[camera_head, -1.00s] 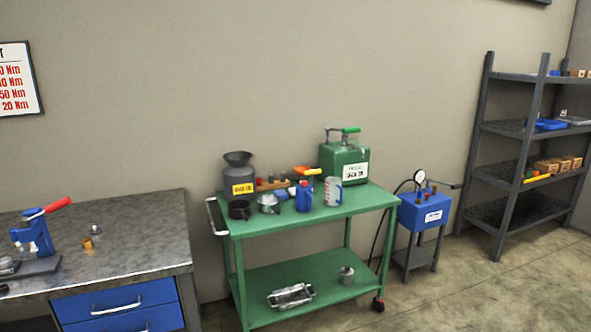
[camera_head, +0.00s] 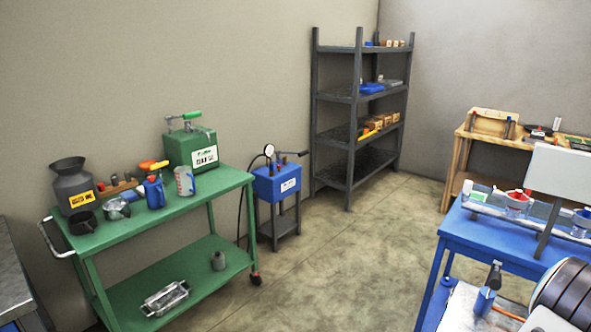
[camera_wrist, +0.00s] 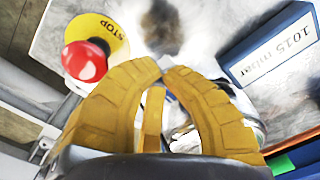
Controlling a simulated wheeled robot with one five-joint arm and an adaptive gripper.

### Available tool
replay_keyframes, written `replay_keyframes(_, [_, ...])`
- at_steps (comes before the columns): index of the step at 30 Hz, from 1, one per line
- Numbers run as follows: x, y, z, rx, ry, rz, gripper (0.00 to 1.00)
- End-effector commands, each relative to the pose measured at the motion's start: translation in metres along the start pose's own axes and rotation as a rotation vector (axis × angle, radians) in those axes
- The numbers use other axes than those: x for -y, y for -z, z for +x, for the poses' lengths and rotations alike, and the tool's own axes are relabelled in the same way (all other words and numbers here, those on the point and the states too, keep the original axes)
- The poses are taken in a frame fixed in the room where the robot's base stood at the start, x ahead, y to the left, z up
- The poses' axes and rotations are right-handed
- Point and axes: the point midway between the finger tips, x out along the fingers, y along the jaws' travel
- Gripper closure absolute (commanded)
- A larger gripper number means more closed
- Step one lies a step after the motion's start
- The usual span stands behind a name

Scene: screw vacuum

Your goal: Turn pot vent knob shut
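My gripper (camera_wrist: 163,66) shows in the wrist view as two ribbed yellow fingers that curve together, their tips meeting or almost meeting. I see nothing clearly held between the tips. A shiny, partly transparent thing (camera_wrist: 186,136) shows beneath and between the fingers; it is mostly hidden, so I cannot tell if it is the pot. I cannot make out the vent knob in either view. A blue-framed display (camera_wrist: 268,45) reading 1015 mbar is to the right of the fingers. A red stop button (camera_wrist: 85,61) on a yellow disc is to the left.
In the head view, a blue table (camera_head: 467,231) stands at the right with cups on it. A green cart (camera_head: 146,220), a blue box with a gauge (camera_head: 277,184) and a grey shelf (camera_head: 318,130) line the wall. Open floor (camera_head: 350,260) lies between.

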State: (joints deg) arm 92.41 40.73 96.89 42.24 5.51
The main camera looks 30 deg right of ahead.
Motion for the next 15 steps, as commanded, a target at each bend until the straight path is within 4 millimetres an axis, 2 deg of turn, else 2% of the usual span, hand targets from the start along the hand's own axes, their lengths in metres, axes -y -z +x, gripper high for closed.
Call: replay_keyframes(15, [-0.001, -0.001, -0.051, 0.004, 0.000, 0.001, 1.00])
